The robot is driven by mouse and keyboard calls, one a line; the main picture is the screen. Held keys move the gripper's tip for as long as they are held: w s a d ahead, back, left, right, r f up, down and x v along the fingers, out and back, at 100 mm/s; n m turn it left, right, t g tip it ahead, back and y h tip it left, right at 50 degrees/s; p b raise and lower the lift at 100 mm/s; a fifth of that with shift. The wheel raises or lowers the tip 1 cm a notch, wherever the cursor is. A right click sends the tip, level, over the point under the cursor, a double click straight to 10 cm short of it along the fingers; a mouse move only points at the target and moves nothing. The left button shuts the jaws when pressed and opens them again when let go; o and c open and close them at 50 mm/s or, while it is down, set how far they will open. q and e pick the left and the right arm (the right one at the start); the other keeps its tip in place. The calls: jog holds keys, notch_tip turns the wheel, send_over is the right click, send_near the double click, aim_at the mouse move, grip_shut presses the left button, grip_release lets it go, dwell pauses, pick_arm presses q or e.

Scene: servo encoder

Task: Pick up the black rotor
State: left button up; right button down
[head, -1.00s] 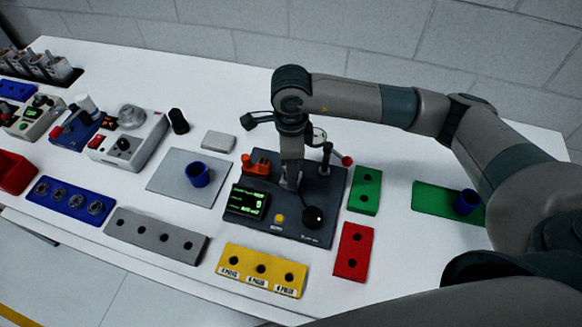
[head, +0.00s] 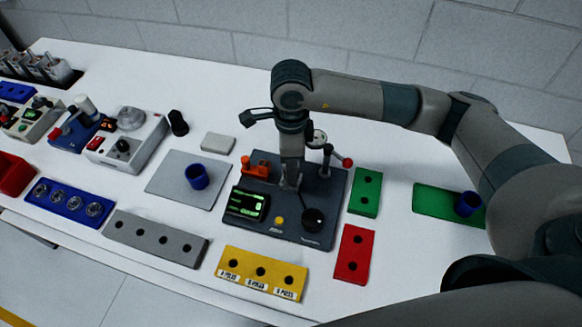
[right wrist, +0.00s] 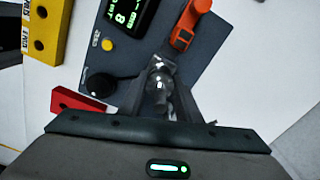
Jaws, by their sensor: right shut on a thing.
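My right gripper (head: 291,184) points down over the dark grey station (head: 318,183) in the head view. In the right wrist view, the gripper (right wrist: 160,88) is shut on a small shiny grey piece (right wrist: 159,70), partly hidden by the fingers. I cannot tell if this piece is the black rotor. A black round knob (head: 313,218) sits on the station's front right; it also shows in the wrist view (right wrist: 101,83). A black cylinder (head: 178,122) stands apart at the back left. My left gripper is not in view.
The station has a lit green display (head: 246,204), an orange clamp (head: 256,166) and a red-tipped lever (head: 346,162). Around it lie yellow (head: 247,267), red (head: 353,254) and green (head: 366,192) hole blocks. A blue cup (head: 197,176) stands on a grey plate (head: 165,181).

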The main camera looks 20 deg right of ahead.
jog(key=r, duration=0.1)
jog(key=r+b, duration=0.2)
jog(key=shift+s+d+r, duration=0.1)
jog(key=shift+s+d, duration=0.05)
jog(key=shift+s, duration=0.15)
jog(key=s+d+r+b, duration=0.3)
jog(key=s+r, duration=0.3)
jog(key=s, duration=0.4)
jog(key=shift+s+d+r+b, duration=0.15)
jog(key=shift+d+r+b, duration=0.25)
jog(key=shift+d, duration=0.15)
